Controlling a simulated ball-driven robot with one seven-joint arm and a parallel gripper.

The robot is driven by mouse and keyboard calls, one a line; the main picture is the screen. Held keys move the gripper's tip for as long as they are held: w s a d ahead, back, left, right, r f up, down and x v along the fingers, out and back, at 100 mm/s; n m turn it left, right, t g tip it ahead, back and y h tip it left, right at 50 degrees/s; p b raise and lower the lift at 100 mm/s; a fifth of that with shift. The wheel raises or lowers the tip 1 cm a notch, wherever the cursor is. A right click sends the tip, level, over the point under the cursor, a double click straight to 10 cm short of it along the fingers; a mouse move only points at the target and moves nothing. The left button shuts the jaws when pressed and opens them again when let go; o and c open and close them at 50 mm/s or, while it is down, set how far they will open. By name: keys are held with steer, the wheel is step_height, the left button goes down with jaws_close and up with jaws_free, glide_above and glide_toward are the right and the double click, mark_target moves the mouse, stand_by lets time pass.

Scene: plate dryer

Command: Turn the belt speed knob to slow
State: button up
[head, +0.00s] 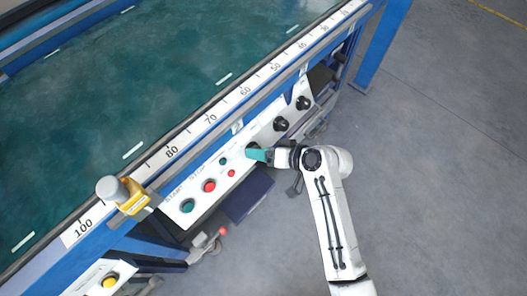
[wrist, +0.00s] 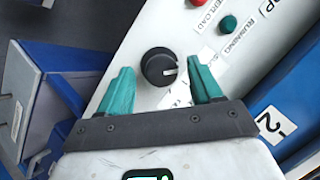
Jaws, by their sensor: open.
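A round black knob (wrist: 158,66) sits on the white control panel (wrist: 215,45). In the wrist view it lies between the two teal fingers of my gripper (wrist: 157,72), which are open with a gap on each side. Its white pointer mark points to the right in that view. In the head view my gripper (head: 257,154) reaches the panel from the right and mostly covers this knob. Two more black knobs, a middle one (head: 281,124) and an upper one (head: 303,103), stand farther up the panel. Their labels are too small to read, so I cannot tell the speed setting.
A large green button (head: 187,206), a red button (head: 209,186) and small lamps sit lower on the panel. The green belt (head: 150,80) runs above it beside a numbered scale (head: 210,118). A blue box (head: 247,198) is below. The grey floor at right is clear.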

steer(key=p+v, duration=0.1)
steer(key=v, duration=0.9)
steer(key=shift+d+r+p, duration=0.2)
steer(key=shift+d+p, duration=0.1)
steer(key=shift+p, duration=0.1)
steer(key=shift+s, duration=0.1)
steer(key=s+d+r+m+g+h+p, duration=0.1)
steer(key=s+d+h+p, duration=0.4)
steer(key=s+d, duration=0.6)
steer(key=shift+r+h+p, duration=0.3)
steer(key=shift+r+p, duration=0.1)
steer(key=shift+p, duration=0.45)
steer(key=s+d+r+m+h+p, duration=0.1)
steer(key=s+d+r, duration=0.1)
steer(key=s+d, duration=0.1)
steer(key=s+d+r+g+h+p, duration=0.1)
steer(key=s+d+r+h, duration=0.1)
steer(key=s+d, duration=0.2)
steer(key=s+d+r+m+g+h+p, duration=0.1)
steer(key=s+d+r+h+p, duration=0.1)
steer(key=s, duration=0.3)
steer(key=shift+s+d+r+m, duration=0.1)
steer(key=shift+s+d+m, duration=0.05)
steer(key=shift+d, duration=0.3)
steer(key=shift+s+d+r+m, duration=0.1)
steer(key=shift+s+d+m, duration=0.05)
steer(key=shift+d, duration=0.3)
steer(key=shift+c, duration=0.2)
